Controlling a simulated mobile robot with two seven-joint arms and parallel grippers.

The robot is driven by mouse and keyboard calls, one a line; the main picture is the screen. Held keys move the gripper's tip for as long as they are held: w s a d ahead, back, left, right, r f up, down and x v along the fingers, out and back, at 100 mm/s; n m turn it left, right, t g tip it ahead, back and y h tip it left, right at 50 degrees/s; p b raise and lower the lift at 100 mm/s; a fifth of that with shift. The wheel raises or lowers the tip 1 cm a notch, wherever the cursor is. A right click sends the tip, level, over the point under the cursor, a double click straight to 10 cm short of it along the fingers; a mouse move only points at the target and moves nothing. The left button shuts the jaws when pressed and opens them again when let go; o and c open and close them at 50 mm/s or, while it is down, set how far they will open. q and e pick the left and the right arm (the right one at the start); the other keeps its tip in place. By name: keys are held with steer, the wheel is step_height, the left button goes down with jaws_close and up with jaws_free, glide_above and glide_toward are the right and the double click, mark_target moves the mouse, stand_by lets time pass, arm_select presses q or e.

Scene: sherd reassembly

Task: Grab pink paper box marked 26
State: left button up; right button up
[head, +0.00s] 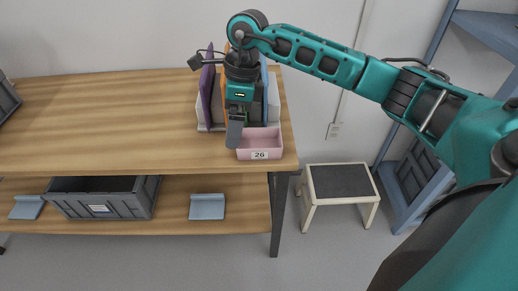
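The pink paper box (272,137) marked 26 sits open-topped at the right front corner of the wooden table. Its white label with the number 26 faces the front. My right gripper (235,138) points down at the box's left end, its grey finger overlapping the left wall in the picture. Only one finger face shows clearly, so its opening and any contact with the box cannot be made out. My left gripper is not in view.
Upright books in a holder (218,92) stand just behind the box, partly hidden by my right arm. A grey crate (105,198) lies on the lower shelf. A stool (340,182) stands right of the table.

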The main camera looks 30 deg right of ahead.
steer(key=w+d+r+h, duration=0.1)
steer(key=d+r+h, duration=0.15)
steer(key=d, duration=0.35)
steer(key=b, duration=0.1)
glide_toward(257, 139)
steer(key=s, duration=0.1)
steer(key=s+a+f, duration=0.1)
steer(key=s+a, duration=0.1)
steer(key=shift+a+f, duration=0.25)
steer(key=shift+f, duration=0.05)
steer(key=f, duration=0.5)
steer(key=shift+d+b, duration=0.25)
steer(key=shift+b, duration=0.1)
steer(key=c, duration=0.8)
